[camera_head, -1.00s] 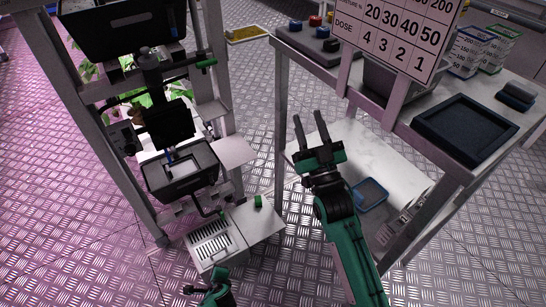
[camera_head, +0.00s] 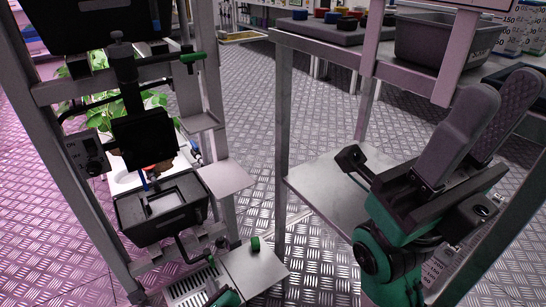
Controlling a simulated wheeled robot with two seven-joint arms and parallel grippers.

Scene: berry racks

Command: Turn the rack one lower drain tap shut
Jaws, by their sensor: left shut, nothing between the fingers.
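The rack (camera_head: 60,160) stands at the left, with black pipes and trays. A green handle (camera_head: 194,57) sits on its upper pipe, roughly level. Lower down, a black pipe (camera_head: 180,247) bends under the lower black tray (camera_head: 165,215). A short green piece (camera_head: 255,244) shows beside it above a pale plate; whether it is the lower tap's handle I cannot tell. My right gripper (camera_head: 485,125) is open and empty, large at the right.
A metal bench (camera_head: 330,48) with a lower shelf (camera_head: 325,190) stands right of the rack. A grey bin (camera_head: 440,45) and coloured knobs (camera_head: 345,22) are on top. Patterned floor lies open between rack and bench. A pale plate (camera_head: 228,177) juts from the rack.

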